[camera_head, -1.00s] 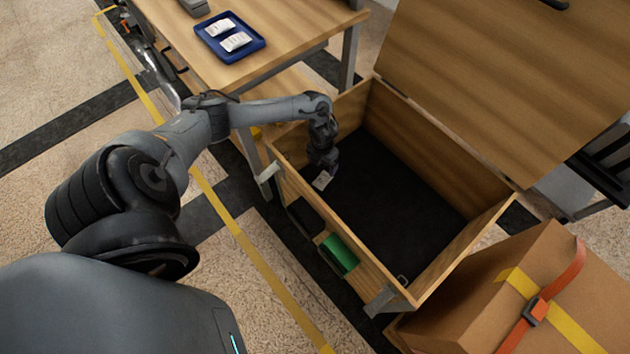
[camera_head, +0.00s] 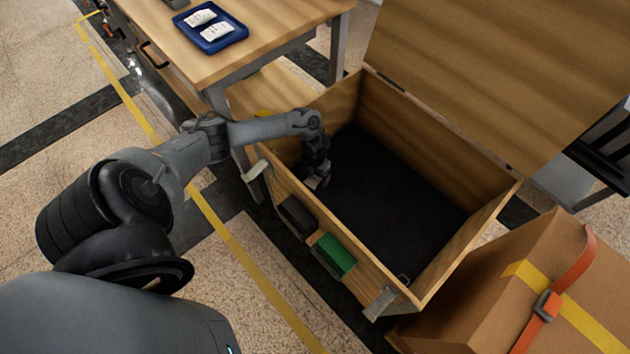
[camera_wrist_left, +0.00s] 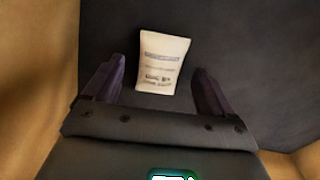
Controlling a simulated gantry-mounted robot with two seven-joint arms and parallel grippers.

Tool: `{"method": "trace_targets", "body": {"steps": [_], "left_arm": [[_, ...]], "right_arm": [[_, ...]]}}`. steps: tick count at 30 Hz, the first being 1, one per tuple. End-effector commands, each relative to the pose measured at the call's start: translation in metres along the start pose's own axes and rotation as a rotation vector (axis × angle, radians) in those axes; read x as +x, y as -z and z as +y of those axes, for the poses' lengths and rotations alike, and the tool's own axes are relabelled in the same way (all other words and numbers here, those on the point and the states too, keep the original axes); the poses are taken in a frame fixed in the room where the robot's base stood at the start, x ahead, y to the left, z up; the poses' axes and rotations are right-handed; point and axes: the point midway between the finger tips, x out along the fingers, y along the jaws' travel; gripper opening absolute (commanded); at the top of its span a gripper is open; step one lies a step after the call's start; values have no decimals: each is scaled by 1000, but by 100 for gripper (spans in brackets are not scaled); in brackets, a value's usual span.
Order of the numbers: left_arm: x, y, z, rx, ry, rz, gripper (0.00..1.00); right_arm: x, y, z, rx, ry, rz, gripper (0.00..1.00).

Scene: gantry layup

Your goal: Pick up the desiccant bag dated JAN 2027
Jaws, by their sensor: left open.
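A white desiccant bag (camera_wrist_left: 161,62) with printed dark lines lies on the black floor of the open wooden crate (camera_head: 443,255). Its print is too blurred to read a date. My left gripper (camera_head: 318,185) is inside the crate near its left corner, pointing down. In the left wrist view its two dark fingers stand apart, with the bag between and slightly beyond them, and it holds nothing. In the head view the gripper hides most of this bag. Two more white bags, a rear one (camera_head: 200,17) and a front one (camera_head: 217,31), lie in a blue tray (camera_head: 236,38). My right gripper is out of view.
The tray is on a wooden table (camera_head: 270,25) behind the crate. The crate's lid (camera_head: 500,70) stands open at the back right. The crate walls rise close around my left gripper. A strapped cardboard box (camera_head: 480,310) is at the right. The crate's floor to the right is clear.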

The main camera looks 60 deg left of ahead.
Motion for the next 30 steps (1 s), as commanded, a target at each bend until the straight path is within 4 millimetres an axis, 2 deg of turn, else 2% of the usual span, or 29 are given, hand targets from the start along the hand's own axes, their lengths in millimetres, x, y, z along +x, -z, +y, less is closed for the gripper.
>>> {"method": "trace_targets", "body": {"steps": [2, 10, 22, 30], "left_arm": [[10, 0, 0, -2, -1, 0, 85], [10, 0, 0, -1, -1, -1, 85], [10, 0, 0, -1, -1, -1, 25], [8, 0, 1, -1, -1, -1, 24]], "right_arm": [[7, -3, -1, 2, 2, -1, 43], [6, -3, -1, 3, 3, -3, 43], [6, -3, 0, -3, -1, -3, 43], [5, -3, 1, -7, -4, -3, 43]]}}
